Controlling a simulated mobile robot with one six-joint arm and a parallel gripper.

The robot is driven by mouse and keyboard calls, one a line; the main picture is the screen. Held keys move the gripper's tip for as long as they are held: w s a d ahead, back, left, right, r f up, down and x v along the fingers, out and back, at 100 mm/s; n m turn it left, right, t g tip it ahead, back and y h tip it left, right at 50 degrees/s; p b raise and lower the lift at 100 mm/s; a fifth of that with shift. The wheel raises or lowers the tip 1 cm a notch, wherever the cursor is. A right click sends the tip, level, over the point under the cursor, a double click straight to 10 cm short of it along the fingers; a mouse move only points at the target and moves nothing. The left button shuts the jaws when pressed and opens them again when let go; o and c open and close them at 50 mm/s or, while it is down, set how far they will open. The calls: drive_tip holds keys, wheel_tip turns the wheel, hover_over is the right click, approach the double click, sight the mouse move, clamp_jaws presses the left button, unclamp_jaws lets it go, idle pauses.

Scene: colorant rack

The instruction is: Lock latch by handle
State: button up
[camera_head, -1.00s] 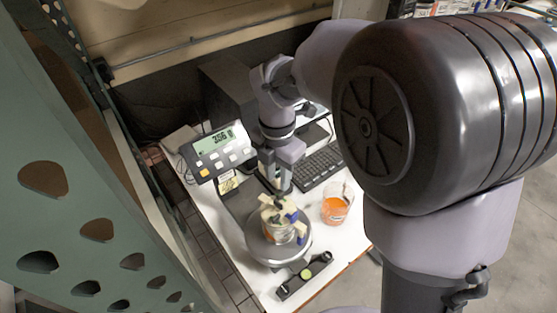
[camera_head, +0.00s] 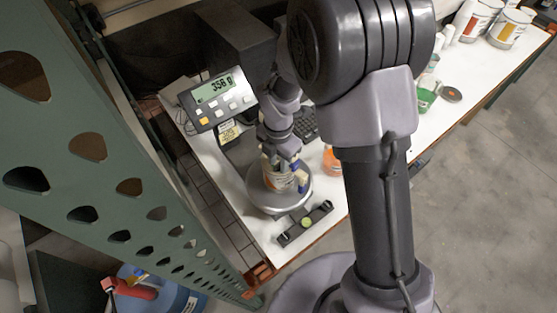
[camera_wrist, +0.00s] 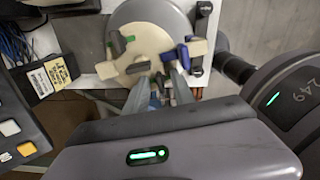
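A small container (camera_head: 278,184) with a label stands on the round plate of the scale (camera_head: 266,200). Blue also shows beside the container in the head view (camera_head: 299,176). My gripper (camera_head: 284,164) points down at the container's top. In the wrist view its fingers (camera_wrist: 172,72) reach the lid's near edge beside the blue handle. Whether they grip it is unclear.
The scale display (camera_head: 213,101) reads about 358 g. A black holder with a yellow-green disc (camera_head: 305,224) lies in front of the scale. An orange beaker (camera_head: 331,160) is partly hidden by my arm. A green perforated shelf upright (camera_head: 140,215) stands at the left.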

clamp_jaws()
drive_tip(key=shift+m, duration=0.5)
drive_tip(key=m+b, duration=0.1)
drive_tip(key=m, duration=0.1)
drive_tip(key=shift+m+b, duration=0.35)
drive_tip(key=shift+m, duration=0.05)
drive_tip(key=m+b, duration=0.1)
drive_tip(key=m, duration=0.3)
drive_tip(key=shift+s+b, duration=0.15)
drive_tip(key=shift+b, duration=0.25)
drive_tip(key=m+b, duration=0.1)
drive_tip(key=m, duration=0.3)
drive_tip(key=shift+s+m+b, duration=0.1)
drive_tip(key=shift+m+b, duration=0.85)
drive_tip(key=shift+m, duration=1.15)
unclamp_jaws()
